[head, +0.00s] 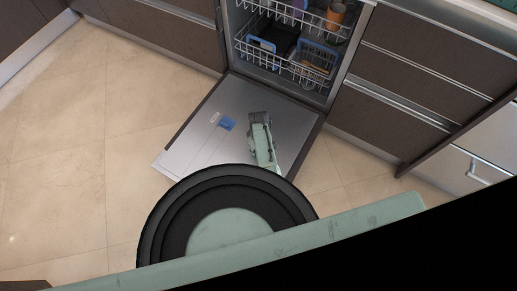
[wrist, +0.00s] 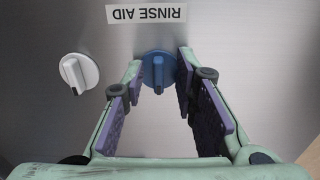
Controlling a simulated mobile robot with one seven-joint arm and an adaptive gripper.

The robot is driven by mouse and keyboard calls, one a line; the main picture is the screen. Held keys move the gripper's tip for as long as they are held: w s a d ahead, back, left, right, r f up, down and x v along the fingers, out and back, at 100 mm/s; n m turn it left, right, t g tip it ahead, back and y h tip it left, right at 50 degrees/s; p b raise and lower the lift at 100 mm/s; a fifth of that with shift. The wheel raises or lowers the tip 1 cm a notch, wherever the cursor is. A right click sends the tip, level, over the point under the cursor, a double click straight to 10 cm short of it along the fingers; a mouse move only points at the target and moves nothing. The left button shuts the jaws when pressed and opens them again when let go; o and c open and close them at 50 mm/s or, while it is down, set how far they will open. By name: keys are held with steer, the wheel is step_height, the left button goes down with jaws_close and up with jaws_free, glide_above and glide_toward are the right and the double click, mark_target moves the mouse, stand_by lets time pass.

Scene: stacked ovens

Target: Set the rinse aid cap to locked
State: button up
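The rinse aid cap (wrist: 158,70) is a round blue knob with a raised grip bar that runs up and down in the wrist view. It sits by a RINSE AID label (wrist: 146,14), seen upside down. My gripper (wrist: 160,68) is open, with one fingertip on each side of the cap; I cannot tell whether either touches it.
A white knob (wrist: 79,73) with a dark mark is left of the cap. A blue part (head: 227,123) lies on the door left of my gripper. The lower dish rack (head: 285,65) stands behind, loaded. Drawers flank the dishwasher; the floor (head: 65,150) at left is clear.

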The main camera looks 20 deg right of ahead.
steer(key=shift+w+r, duration=0.1)
steer(key=shift+r, duration=0.4)
step_height(320, 180, up, 11)
stand_by(0.3)
stand_by(0.5)
